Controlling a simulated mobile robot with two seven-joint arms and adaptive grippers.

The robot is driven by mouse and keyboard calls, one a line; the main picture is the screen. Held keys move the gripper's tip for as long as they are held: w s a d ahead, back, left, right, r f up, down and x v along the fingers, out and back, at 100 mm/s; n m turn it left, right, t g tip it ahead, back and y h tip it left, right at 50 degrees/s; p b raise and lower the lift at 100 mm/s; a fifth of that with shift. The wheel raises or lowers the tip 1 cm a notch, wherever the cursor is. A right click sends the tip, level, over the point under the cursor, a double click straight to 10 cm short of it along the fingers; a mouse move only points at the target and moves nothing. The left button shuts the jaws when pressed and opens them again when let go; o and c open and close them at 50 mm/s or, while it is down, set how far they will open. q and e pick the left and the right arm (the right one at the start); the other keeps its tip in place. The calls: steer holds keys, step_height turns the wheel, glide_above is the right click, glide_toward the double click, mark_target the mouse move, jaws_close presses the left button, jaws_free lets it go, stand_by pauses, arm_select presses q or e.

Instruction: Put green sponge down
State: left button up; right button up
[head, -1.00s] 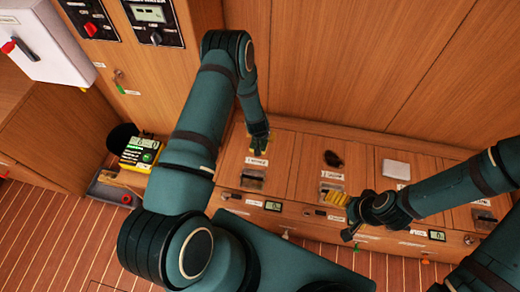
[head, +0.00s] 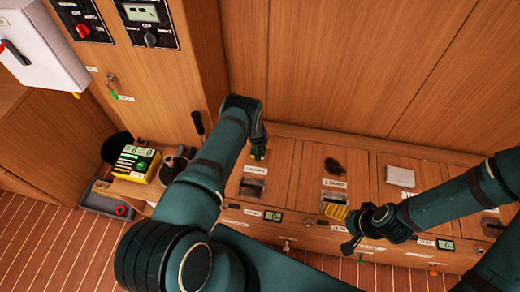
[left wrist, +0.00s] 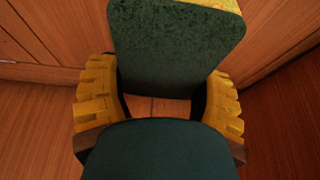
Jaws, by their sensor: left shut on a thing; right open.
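The green sponge (left wrist: 175,48) fills the upper middle of the left wrist view, dark green with a yellow strip along its top right edge. My left gripper (left wrist: 158,105) is shut on it, with a yellow toothed finger on each side. In the head view the left gripper (head: 258,152) is small and partly hidden by its own arm, above the left part of the wooden bench top (head: 283,180). I cannot tell whether the sponge touches the bench. My right gripper (head: 346,229) is open and empty near the bench's front edge.
A dark brown lump (head: 334,166) and a pale folded cloth (head: 400,176) lie on the bench. A yellow-black device (head: 138,163) and a dark winch-like fitting (head: 173,167) stand at the left. A white box (head: 38,45) hangs on the left wall.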

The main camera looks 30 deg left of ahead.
arm_select(q)
step_height(320, 180, down, 4)
steer(key=shift+r+b, duration=0.25)
steer(key=shift+b, duration=0.3)
steer(key=shift+f, duration=0.15)
steer(key=o, duration=0.8)
